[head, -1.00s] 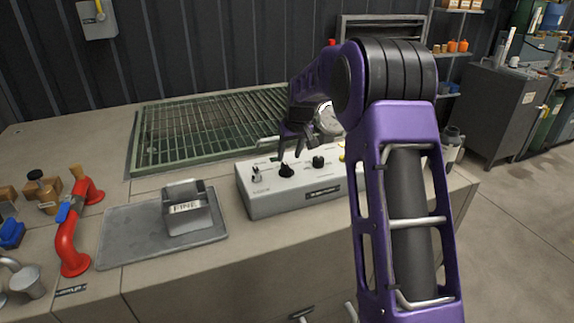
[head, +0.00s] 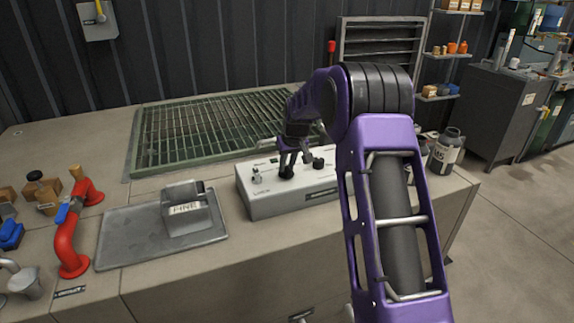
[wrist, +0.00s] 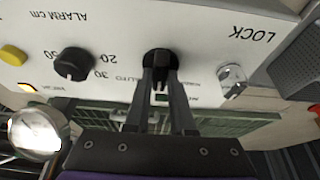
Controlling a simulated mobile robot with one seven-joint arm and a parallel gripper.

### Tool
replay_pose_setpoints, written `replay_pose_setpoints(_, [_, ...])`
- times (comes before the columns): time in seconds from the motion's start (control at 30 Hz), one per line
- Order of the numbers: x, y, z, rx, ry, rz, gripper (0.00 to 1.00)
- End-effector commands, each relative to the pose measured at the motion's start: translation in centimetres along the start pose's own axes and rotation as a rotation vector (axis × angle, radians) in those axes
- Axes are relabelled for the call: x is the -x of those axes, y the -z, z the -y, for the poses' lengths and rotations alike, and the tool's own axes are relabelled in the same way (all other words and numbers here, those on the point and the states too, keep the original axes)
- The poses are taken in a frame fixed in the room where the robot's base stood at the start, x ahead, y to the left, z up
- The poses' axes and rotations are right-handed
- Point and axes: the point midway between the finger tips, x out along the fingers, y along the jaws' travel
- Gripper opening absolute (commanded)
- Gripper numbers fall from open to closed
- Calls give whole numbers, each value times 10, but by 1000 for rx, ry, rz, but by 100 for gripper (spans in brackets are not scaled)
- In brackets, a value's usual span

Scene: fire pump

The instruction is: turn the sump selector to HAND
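The sump selector (wrist: 160,56) is a black knob on the sloped face of a light grey control box (head: 262,207). In the wrist view it sits upside down at the top middle, with a raised grip bar. My gripper (head: 294,163) reaches down to it from behind. In the wrist view the two dark fingers (wrist: 161,82) are apart, with their tips at either side of the grip bar; firm contact cannot be made out. AUTO shows to the left of the selector in the wrist view. The other position label is partly hidden by a finger.
A black alarm knob (wrist: 74,64) and a metal LOCK key switch (wrist: 231,78) flank the selector. A yellow button (wrist: 13,55) lies farther along. A tray with a FINE-labelled metal block (head: 186,209) and a red pipe (head: 72,241) stand left of the box.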

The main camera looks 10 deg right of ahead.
Motion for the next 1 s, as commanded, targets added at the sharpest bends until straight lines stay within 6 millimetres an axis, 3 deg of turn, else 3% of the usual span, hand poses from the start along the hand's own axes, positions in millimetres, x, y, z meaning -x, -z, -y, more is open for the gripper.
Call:
replay_pose_setpoints(0.57, [1,0,-2,65,28,-1,0])
replay_pose_setpoints(1.0, [2,2,-4,395,167,-2,0])
